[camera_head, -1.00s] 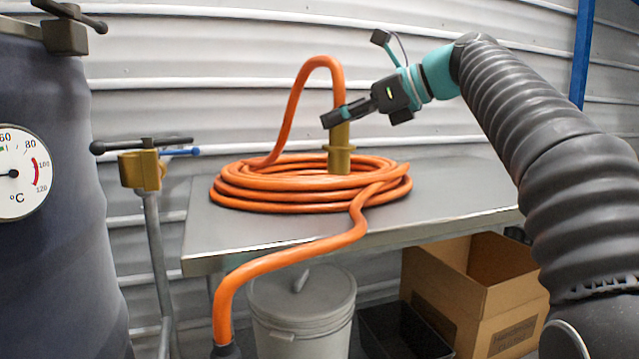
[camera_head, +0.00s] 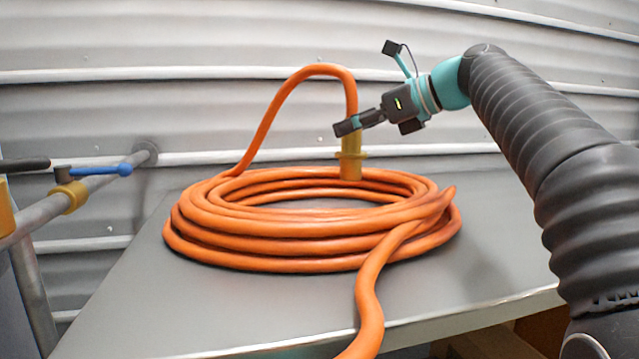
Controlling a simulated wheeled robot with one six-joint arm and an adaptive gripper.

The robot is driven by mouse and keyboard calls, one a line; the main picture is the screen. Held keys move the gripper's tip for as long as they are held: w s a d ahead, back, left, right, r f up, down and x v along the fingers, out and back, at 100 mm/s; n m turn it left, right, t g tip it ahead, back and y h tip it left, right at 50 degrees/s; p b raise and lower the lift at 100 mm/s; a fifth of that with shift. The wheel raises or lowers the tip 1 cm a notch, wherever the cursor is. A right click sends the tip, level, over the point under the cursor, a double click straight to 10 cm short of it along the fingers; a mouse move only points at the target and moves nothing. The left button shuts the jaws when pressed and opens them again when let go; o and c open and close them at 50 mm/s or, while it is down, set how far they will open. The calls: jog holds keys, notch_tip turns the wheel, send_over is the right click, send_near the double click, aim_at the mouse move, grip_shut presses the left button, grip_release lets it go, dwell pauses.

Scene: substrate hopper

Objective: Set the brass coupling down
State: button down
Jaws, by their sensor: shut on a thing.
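The brass coupling (camera_head: 350,167) is a yellow flanged cylinder on the end of an orange hose (camera_head: 313,72). It is upright, with its flange and lower part below my gripper (camera_head: 348,127). My gripper is shut on the coupling's upper part, coming in from the right. The coupling stands in front of the inner far-right part of the hose coil. I cannot tell whether its lower end touches the table or the coil. The hose arches up from the coil's left side and down into the coupling.
The grey metal table (camera_head: 230,318) bears the orange hose coil (camera_head: 290,252), and a hose length runs off its front edge. The table is bare to the right of the coil. A pipe with a blue-handled valve (camera_head: 100,170) is at the left. A corrugated wall stands behind.

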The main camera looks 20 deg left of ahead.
aim_at(360, 154)
jog(key=w+a+f+b, duration=0.1)
jog(key=a+f+b, duration=0.2)
jog(key=a+f, duration=0.4)
jog(key=shift+w+a+f, duration=0.15)
jog(key=shift+w+f, duration=0.15)
jog(key=shift+f, duration=0.4)
jog(key=shift+f, duration=0.15)
jog(key=c, duration=0.8)
grip_release()
jog(key=shift+o, duration=0.2)
jog(key=p+v, duration=0.1)
jog(key=v, duration=1.1)
